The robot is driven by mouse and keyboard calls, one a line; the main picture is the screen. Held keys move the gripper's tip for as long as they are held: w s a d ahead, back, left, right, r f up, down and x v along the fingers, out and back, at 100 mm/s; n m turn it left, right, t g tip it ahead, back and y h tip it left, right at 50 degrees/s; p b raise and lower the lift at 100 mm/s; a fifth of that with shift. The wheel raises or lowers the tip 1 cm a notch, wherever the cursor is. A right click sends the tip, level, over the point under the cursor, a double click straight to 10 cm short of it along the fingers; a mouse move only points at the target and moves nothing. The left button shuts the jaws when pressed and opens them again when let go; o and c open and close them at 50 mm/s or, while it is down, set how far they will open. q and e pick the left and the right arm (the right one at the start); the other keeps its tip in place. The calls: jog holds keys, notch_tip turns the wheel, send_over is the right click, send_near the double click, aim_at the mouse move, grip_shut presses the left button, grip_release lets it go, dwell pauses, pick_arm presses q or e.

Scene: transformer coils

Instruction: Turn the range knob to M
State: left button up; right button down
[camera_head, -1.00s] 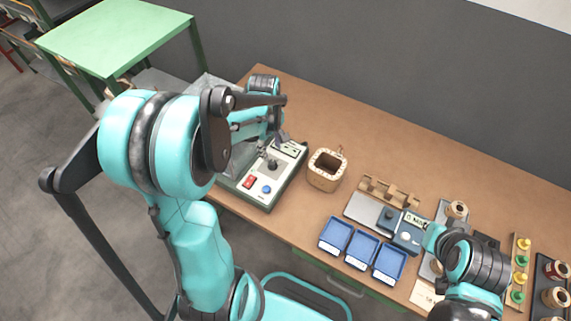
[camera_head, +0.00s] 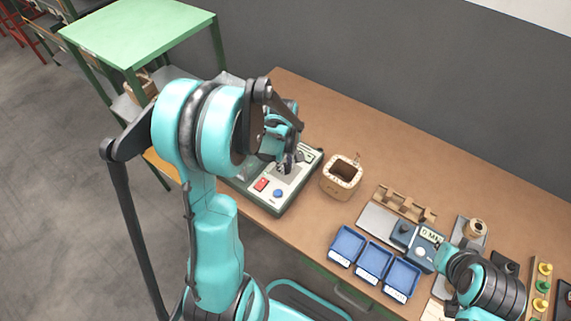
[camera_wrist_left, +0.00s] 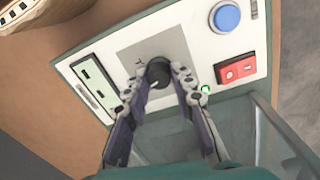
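The range knob (camera_wrist_left: 158,73) is a small dark round knob on a grey plate of the tester panel (camera_wrist_left: 215,50). In the left wrist view my left gripper (camera_wrist_left: 160,76) has its two fingers apart, one on each side of the knob. I cannot tell whether they touch it. The knob's pointer and most markings are hidden or too small to read. In the head view the left gripper (camera_head: 287,160) is low over the tester (camera_head: 278,208), hiding the knob. My right arm is at the lower right; its fingers are not clear.
The panel has a red switch (camera_wrist_left: 236,68), a blue button (camera_wrist_left: 227,17) and a display strip (camera_wrist_left: 95,86). Right of the tester stand a wooden pot (camera_head: 341,178), blue trays (camera_head: 374,260) and a grey-blue device (camera_head: 414,247). The bench's back strip is clear.

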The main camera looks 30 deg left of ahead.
pick_arm(q)
grip_shut()
jog(key=shift+m, duration=1.5)
jog(key=o, duration=0.7)
grip_release()
jog(key=shift+o, duration=0.2)
notch_tip(320, 180, up, 12)
jog(key=shift+s, duration=0.2)
jog(key=shift+a, duration=0.1)
